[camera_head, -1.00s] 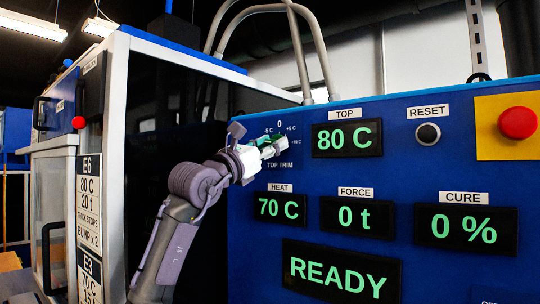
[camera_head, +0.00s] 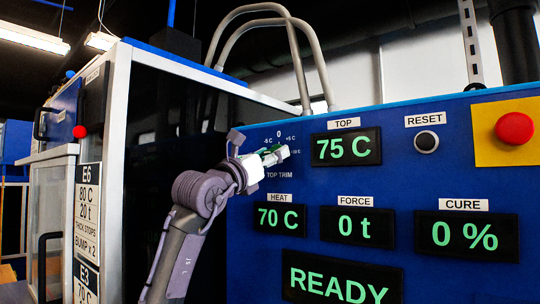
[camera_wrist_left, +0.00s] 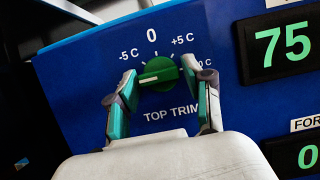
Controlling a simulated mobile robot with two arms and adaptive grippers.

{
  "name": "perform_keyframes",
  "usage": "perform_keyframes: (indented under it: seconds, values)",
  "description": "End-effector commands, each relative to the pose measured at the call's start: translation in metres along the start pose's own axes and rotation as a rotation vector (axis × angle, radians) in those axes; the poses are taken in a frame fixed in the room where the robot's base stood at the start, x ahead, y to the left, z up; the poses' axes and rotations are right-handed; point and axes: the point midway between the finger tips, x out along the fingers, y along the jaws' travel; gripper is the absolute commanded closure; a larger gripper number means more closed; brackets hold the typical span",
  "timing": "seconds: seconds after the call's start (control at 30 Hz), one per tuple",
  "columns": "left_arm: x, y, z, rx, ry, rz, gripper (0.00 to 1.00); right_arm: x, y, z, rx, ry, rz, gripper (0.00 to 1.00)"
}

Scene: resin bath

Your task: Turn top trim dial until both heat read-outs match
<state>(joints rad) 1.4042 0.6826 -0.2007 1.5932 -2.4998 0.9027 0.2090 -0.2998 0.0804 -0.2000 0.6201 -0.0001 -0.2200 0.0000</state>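The green top trim dial (camera_wrist_left: 160,72) sits on the blue panel below the 0 mark in the left wrist view, its white line lying to the left. The fingers of my left gripper (camera_wrist_left: 160,80) are closed in on either side of it and appear to hold it. In the head view the left gripper (camera_head: 274,155) covers most of the dial. The TOP read-out (camera_head: 346,147) shows 75 C. The HEAT read-out (camera_head: 280,219) shows 70 C. My right gripper is not in view.
A reset button (camera_head: 426,142) and a red stop button (camera_head: 515,128) on yellow are at the panel's right. Force (camera_head: 357,227) reads 0 t, cure (camera_head: 466,236) 0 %, and a lower display (camera_head: 341,282) READY. A white-framed cabinet (camera_head: 112,160) stands left of my arm.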

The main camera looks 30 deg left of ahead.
Motion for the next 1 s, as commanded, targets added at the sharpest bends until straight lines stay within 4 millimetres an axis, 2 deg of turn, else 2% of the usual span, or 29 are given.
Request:
perform_keyframes:
  seconds: [0.33, 0.47, 0.57, 0.8, 1.0]
  values:
    - [-0.001, 0.0, 0.001, 0.002, -0.003, 0.001, 0.33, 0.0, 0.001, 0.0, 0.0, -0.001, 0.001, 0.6]
    - [-0.008, 0.001, 0.001, 0.003, -0.004, 0.002, 0.33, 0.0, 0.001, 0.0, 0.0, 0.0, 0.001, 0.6]
    - [-0.022, 0.001, 0.001, 0.004, -0.003, 0.001, 0.33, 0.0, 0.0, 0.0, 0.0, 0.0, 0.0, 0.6]
    - [-0.073, 0.001, -0.001, 0.006, -0.002, 0.001, 0.33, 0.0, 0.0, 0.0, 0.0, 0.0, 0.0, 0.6]
    - [-0.107, 0.001, -0.001, 0.003, -0.001, 0.002, 0.33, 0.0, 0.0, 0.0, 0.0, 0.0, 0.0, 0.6]
